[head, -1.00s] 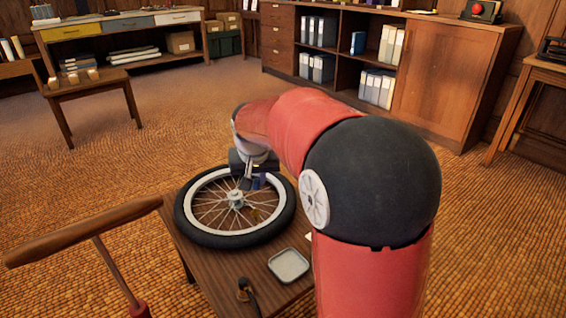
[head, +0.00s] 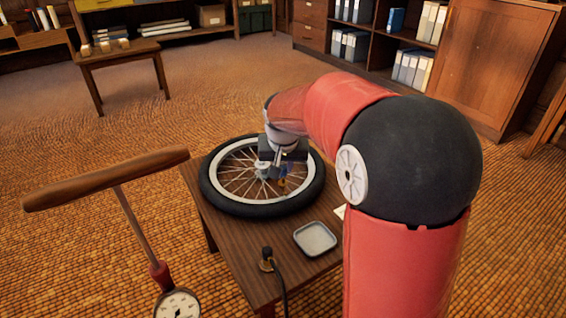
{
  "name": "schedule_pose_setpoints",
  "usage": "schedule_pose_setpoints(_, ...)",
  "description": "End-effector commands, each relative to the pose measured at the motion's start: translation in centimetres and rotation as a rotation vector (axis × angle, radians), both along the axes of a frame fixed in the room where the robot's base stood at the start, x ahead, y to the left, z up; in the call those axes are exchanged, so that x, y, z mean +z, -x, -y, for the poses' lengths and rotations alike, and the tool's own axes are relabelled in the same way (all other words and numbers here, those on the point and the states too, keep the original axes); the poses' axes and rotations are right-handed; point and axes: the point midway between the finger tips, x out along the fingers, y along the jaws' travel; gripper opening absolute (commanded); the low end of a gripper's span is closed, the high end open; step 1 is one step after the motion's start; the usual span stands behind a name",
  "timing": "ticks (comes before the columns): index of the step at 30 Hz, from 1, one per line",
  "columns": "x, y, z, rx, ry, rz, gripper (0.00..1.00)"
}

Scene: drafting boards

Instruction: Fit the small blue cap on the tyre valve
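The spoked wheel with its black tyre (head: 222,202) lies flat on a low wooden table (head: 228,240). My gripper (head: 279,172) points down over the right part of the wheel, between hub and rim, very close to the spokes. Its fingers are small and partly hidden, so I cannot tell whether they are open or shut. A small brassy piece shows by the fingers, but I cannot tell if it is the tyre valve. I cannot make out the small blue cap for certain.
A shallow grey tray (head: 315,239) and a black hose end (head: 267,256) are on the table in front of the wheel. A floor pump with a wooden handle (head: 105,180) and gauge (head: 178,304) stands at the left. Cabinets (head: 495,62) stand behind.

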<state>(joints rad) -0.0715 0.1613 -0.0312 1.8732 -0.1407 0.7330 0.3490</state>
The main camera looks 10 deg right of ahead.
Motion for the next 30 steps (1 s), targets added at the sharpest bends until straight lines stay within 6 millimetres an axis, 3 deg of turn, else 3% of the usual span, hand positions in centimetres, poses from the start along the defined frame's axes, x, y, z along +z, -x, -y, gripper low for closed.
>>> schedule_pose_setpoints(30, -1.6, 0.0, 0.0, 0.0, 0.0, 0.001, 0.0)
